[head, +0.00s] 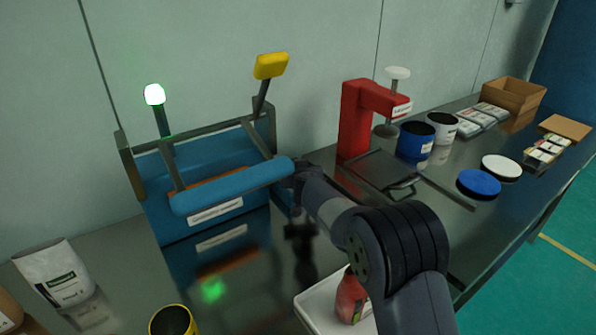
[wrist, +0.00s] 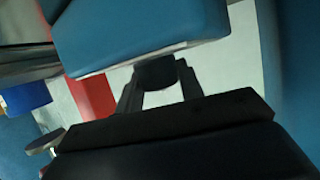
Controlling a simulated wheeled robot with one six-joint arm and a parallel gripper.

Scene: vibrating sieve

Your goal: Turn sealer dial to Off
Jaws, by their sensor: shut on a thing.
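The blue machine (head: 190,205), which I take to be the sealer, stands on the bench against the wall, with a padded blue bar (head: 235,185) across its front and a white label too small to read. My gripper (wrist: 158,84) is at the machine's right side, near the bar's right end; the head view mostly hides it behind my wrist. In the wrist view its two fingers are shut on a dark round knob, likely the dial (wrist: 157,71), beside a blue panel (wrist: 130,35). No dial marking or pointer can be read.
A lit green lamp (head: 155,94) and a raised yellow paddle (head: 270,66) stand on the machine. A red press (head: 357,120) and blue tub (head: 414,140) are to the right. A white tray (head: 312,308) with a red bottle (head: 350,297) lies in front. A white bag (head: 55,272) stands left.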

